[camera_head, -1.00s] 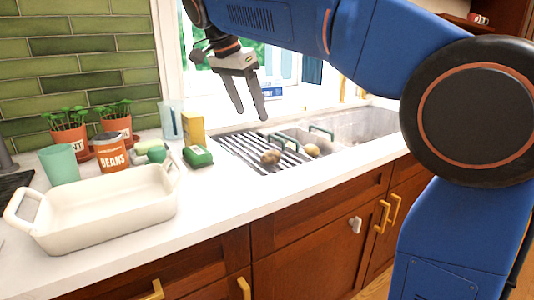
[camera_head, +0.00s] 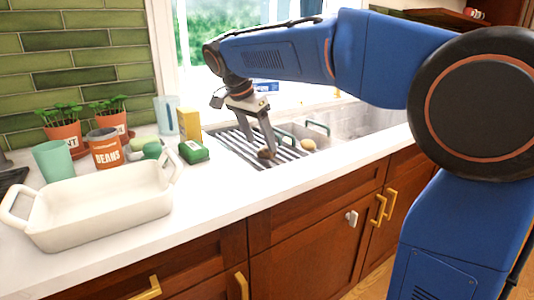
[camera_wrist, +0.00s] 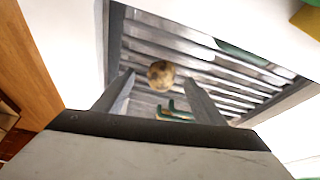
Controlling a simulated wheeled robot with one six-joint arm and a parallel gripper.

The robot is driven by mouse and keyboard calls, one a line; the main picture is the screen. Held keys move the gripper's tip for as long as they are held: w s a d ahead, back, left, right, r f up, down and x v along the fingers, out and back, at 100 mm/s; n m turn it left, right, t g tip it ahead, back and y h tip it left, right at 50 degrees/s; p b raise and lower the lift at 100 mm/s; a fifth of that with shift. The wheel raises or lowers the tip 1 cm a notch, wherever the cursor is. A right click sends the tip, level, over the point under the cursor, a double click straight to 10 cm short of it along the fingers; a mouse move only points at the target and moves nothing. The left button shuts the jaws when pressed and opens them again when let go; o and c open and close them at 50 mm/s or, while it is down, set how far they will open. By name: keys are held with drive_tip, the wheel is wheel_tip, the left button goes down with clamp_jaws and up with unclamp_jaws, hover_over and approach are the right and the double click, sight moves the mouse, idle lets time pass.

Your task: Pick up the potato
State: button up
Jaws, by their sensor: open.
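A brown potato (camera_head: 264,155) lies on the slatted metal drying rack (camera_head: 232,146) by the sink. A second brown potato (camera_head: 308,145) lies further right. My gripper (camera_head: 266,149) is open and points down at the left potato, with its fingertips close to it and partly hiding it in the head view. In the wrist view one potato (camera_wrist: 161,75) shows whole on the slats, centred between the open fingertips (camera_wrist: 159,79). I cannot tell whether the fingers touch it.
Teal handles (camera_head: 318,126) stand near the rack, before the sink basin (camera_head: 352,122). A white baking dish (camera_head: 100,210) fills the left counter. The counter's front strip is clear.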

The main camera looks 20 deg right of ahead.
sight(264, 148)
drive_tip(key=shift+w+x, duration=0.15)
drive_tip(key=shift+x, duration=1.05)
drive_tip(key=shift+w+x, duration=0.15)
drive_tip(key=shift+x, duration=1)
drive_tip(key=shift+d+r, duration=0.1)
drive_tip(key=shift+d, duration=0.05)
drive_tip(key=shift+c, duration=0.4)
drive_tip(key=c, duration=1.1)
drive_tip(key=shift+r, duration=0.15)
